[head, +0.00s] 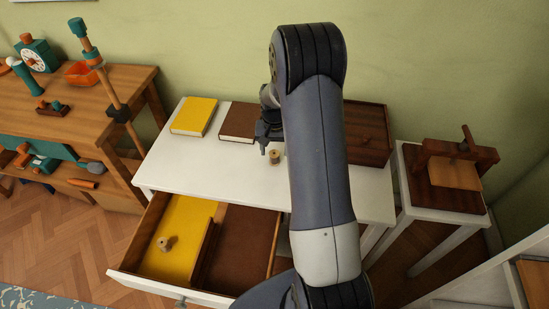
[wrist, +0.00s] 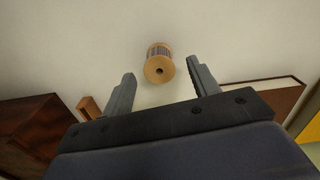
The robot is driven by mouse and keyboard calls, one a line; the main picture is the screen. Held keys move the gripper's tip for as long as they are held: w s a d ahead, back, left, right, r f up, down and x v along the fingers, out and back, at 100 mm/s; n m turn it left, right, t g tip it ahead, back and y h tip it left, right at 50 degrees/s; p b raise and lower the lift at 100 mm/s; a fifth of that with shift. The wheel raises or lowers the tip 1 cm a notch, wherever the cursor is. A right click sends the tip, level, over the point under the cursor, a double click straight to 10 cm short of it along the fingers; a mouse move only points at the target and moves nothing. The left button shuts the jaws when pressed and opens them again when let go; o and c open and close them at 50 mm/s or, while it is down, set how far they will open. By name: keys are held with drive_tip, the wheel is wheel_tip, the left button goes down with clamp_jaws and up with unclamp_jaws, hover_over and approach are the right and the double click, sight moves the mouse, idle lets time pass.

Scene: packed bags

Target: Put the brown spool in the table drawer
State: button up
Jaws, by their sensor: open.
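A small spool (head: 275,157) with tan wooden ends stands on the white table (head: 215,160), next to my gripper (head: 264,140). In the wrist view the spool (wrist: 159,66) shows darker winding and lies just ahead of and between my open fingers (wrist: 160,72), with nothing gripped. The table drawer (head: 150,276) is pulled open. A divider splits it into a yellow-floored left compartment (head: 188,218) and a brown-floored right compartment (head: 240,245). A second, pale spool (head: 166,244) lies in the yellow compartment. My arm hides part of the table and the drawer's right end.
A yellow book (head: 194,116) and a brown book (head: 238,122) lie at the table's back. A dark wooden box (head: 366,130) stands at the back right. A workbench (head: 75,112) with tools is left; a small white stand (head: 440,210) bears a wooden press (head: 455,165) at right.

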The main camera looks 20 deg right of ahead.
wheel_tip(320, 180, down, 3)
drive_tip(key=shift+r, duration=0.15)
drive_tip(key=shift+c, duration=0.3)
drive_tip(key=c, duration=1.1)
